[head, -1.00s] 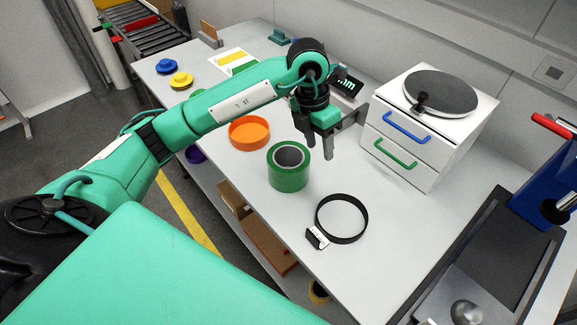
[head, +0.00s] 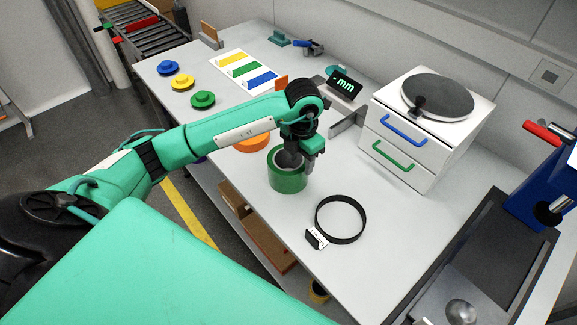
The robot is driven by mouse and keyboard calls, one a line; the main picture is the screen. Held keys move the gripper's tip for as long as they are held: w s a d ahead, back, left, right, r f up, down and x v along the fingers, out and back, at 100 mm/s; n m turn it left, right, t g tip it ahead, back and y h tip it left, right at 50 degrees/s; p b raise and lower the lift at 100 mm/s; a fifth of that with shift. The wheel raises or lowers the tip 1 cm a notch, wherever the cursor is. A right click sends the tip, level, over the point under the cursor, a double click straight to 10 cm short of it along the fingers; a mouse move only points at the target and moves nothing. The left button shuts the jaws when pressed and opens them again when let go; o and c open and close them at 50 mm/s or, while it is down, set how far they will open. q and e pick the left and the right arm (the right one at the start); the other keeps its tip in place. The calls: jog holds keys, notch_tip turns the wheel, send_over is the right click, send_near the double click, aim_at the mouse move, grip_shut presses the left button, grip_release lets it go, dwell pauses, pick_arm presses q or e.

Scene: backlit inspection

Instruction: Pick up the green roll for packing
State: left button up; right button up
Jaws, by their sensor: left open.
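The green roll (head: 287,180) stands upright on the light grey table, near its front edge. Its grey core shows at the top, partly hidden by my left gripper. My left gripper (head: 300,163) is open and down at the roll's upper right rim. One finger looks to be over or in the core and the other just outside the right wall. Whether the fingers touch the roll I cannot tell. My right gripper is not in view.
An orange ring (head: 254,144) lies behind the roll, partly hidden by my arm. A black ring (head: 341,218) with a tag lies in front right. A white drawer unit (head: 420,125) and a display (head: 344,85) stand behind. Blue, yellow and green knobbed discs (head: 203,100) sit at left.

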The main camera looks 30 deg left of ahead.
aim_at(300, 169)
pick_arm(q)
notch_tip(300, 169, down, 3)
jog(key=shift+s+f+p, duration=0.1)
jog(key=shift+f+p, duration=0.1)
jog(key=shift+p, duration=0.55)
jog(key=shift+f, duration=0.4)
jog(key=shift+c, duration=0.3)
grip_shut()
jog(key=shift+r, duration=0.1)
